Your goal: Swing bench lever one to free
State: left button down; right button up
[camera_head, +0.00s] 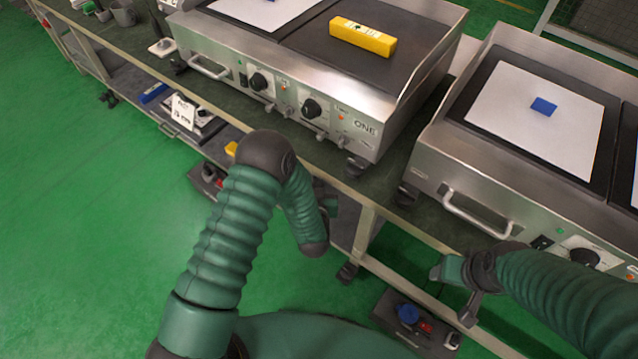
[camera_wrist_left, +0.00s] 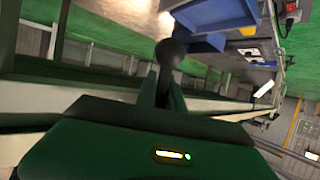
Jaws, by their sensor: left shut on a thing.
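The bench (camera_head: 372,205) carries a steel griddle marked ONE (camera_head: 330,110). My left arm bends down in front of the bench edge, with the left gripper (camera_head: 328,206) low beside the bench frame and partly hidden by my arm. In the left wrist view a dark lever with a round knob (camera_wrist_left: 172,52) stands up just beyond the green gripper body, and my left gripper (camera_wrist_left: 165,90) is shut on it. The lever is hidden in the head view. My right gripper (camera_head: 465,280) is in front of the second griddle; its jaw gap is unclear.
A yellow block (camera_head: 362,36) lies on griddle ONE. A second griddle (camera_head: 480,175) with a white sheet and a blue piece (camera_head: 543,106) stands to the right. A dark box with a blue cap (camera_head: 408,314) is low under the bench. The green floor at left is clear.

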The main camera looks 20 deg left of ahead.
dwell(0.6)
pick_arm(q)
jog(key=shift+s+d+r+n+g+h+p, duration=0.1)
jog(key=shift+s+d+n+g+h+p, duration=0.15)
jog(key=shift+d+n+g+h+p, duration=0.65)
jog(key=shift+s+d+n+g+h+p, duration=0.25)
jog(key=shift+n+g+h+p, duration=0.25)
jog(key=shift+n+h+p, duration=0.85)
jog(key=shift+s+d+r+n+g+h+p, duration=0.15)
jog(key=shift+d+n+g+h+p, duration=0.55)
jog(key=shift+h, duration=0.75)
jog(key=shift+a+f, duration=0.1)
jog(key=shift+a, duration=0.05)
jog(key=c, duration=1.5)
grip_release()
jog(key=shift+o, duration=0.2)
